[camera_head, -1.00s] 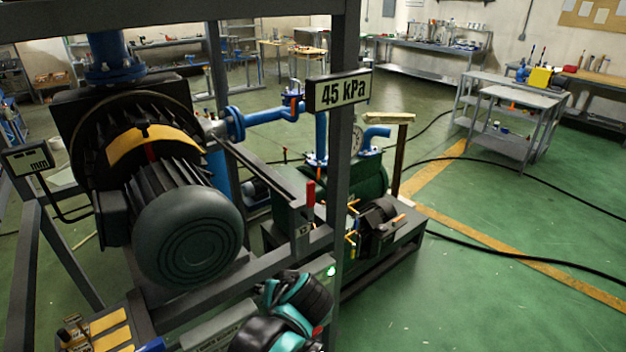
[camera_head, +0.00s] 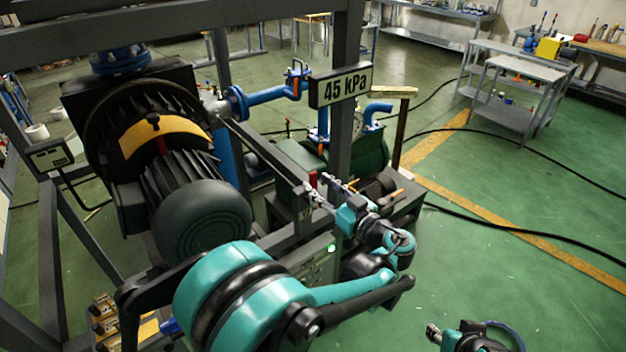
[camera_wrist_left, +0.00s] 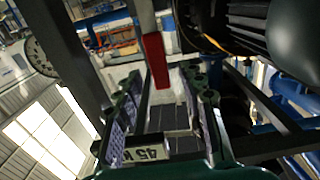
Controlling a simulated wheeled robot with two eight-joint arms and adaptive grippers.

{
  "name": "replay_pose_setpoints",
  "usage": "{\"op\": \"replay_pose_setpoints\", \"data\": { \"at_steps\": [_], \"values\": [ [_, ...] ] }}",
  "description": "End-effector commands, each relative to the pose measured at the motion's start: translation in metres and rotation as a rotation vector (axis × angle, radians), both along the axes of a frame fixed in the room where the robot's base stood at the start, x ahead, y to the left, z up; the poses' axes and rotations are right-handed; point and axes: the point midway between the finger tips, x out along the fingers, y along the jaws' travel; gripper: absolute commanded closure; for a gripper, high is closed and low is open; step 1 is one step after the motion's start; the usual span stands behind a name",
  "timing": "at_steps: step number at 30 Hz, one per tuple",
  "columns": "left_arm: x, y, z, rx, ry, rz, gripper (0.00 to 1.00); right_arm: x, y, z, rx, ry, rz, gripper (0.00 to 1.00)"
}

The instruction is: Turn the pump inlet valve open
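A lever with a red grip (camera_head: 313,179) stands upright on the grey frame beside the label plate. My left gripper (camera_head: 323,187) is at this lever, with its fingers spread. In the left wrist view the red grip (camera_wrist_left: 155,58) shows between the two open fingers (camera_wrist_left: 160,95), with gaps on both sides. Contact is not visible. A blue pipe valve with an orange-red handle (camera_head: 296,86) sits further back. Part of what seems to be my right gripper (camera_head: 433,333) shows at the bottom right, away from the rig; its fingers are unclear.
A "45 kPa" sign (camera_head: 340,88) hangs on the dark upright post (camera_head: 345,140) close behind the lever. A large motor (camera_head: 200,220) fills the left. A green pump (camera_head: 372,155) stands behind. The green floor (camera_head: 520,220) at right is mostly clear, with black cables.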

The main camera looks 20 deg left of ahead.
Motion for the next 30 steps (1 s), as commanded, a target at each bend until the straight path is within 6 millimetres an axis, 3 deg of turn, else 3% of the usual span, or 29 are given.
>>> {"op": "replay_pose_setpoints", "data": {
  "at_steps": [6,16,21,30],
  "values": [
    [0.017,0.022,0.0,0.0,0.001,0.001,0.6,0.0,0.0,-0.003,0.0,0.0,0.0,0.6],
    [0.02,0.025,0.0,0.0,0.001,0.0,0.6,0.0,0.0,-0.003,0.0,0.0,0.0,0.6],
    [0.02,0.025,0.0,-0.001,0.002,0.0,1.0,0.0,0.0,-0.003,0.0,0.0,0.0,0.6],
    [0.02,0.025,0.0,0.005,0.009,0.0,1.0,0.0,0.0,-0.004,0.0,0.0,0.0,0.6]
  ]
}}
